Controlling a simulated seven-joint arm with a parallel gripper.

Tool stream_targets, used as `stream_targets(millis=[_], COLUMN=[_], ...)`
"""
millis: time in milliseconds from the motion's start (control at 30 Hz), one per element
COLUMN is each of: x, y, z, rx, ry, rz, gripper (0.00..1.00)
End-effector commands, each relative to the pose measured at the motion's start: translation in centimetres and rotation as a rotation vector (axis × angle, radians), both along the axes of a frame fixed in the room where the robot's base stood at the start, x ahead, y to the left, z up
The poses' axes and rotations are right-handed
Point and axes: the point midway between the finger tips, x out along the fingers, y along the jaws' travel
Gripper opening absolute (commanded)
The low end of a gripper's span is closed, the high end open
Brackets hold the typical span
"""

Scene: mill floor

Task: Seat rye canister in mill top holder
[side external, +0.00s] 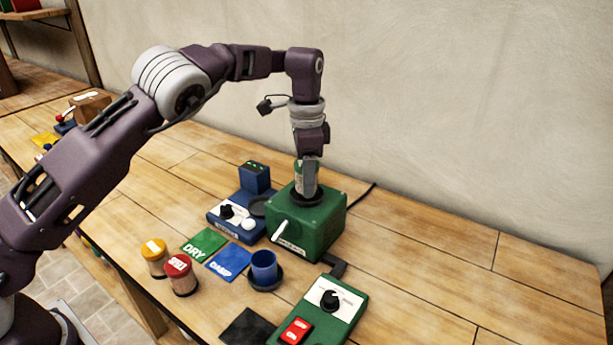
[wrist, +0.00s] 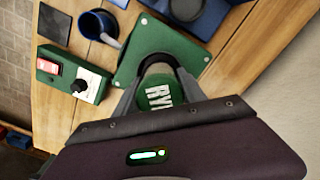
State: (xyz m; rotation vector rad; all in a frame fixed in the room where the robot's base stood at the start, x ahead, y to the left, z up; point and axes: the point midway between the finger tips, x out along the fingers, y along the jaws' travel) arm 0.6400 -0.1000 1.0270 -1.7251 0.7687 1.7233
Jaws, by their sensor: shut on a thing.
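The rye canister has a green lid with white letters, "RY" readable, in the wrist view (wrist: 157,97); its upper part also shows in the side view (side external: 299,173). My gripper (side external: 309,186) is shut on it, pointing straight down over the green mill (side external: 322,219). The mill's black top holder (side external: 294,199) is a ring directly below the fingers; in the wrist view its dark rim (wrist: 154,58) curves around the far side of the canister. The canister's lower end is hidden by the fingers and ring, so I cannot tell how deep it sits.
A blue cup (side external: 264,263) stands in front of the mill. Red-lidded (side external: 180,275) and yellow-lidded (side external: 155,259) jars stand front left, near green DRY (side external: 203,244) and blue DAMP (side external: 228,262) cards. A blue device (side external: 233,216) stands left, a green control box (side external: 321,311) in front. Table right is clear.

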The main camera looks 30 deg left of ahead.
Motion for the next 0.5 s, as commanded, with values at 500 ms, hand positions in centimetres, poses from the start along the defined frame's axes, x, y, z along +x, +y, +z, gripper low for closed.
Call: stream_targets(millis=[500], x=[0.0], y=[0.0], z=[-0.91], rx=[-0.001], ry=[0.001], rz=[0.0], gripper=[0.0])
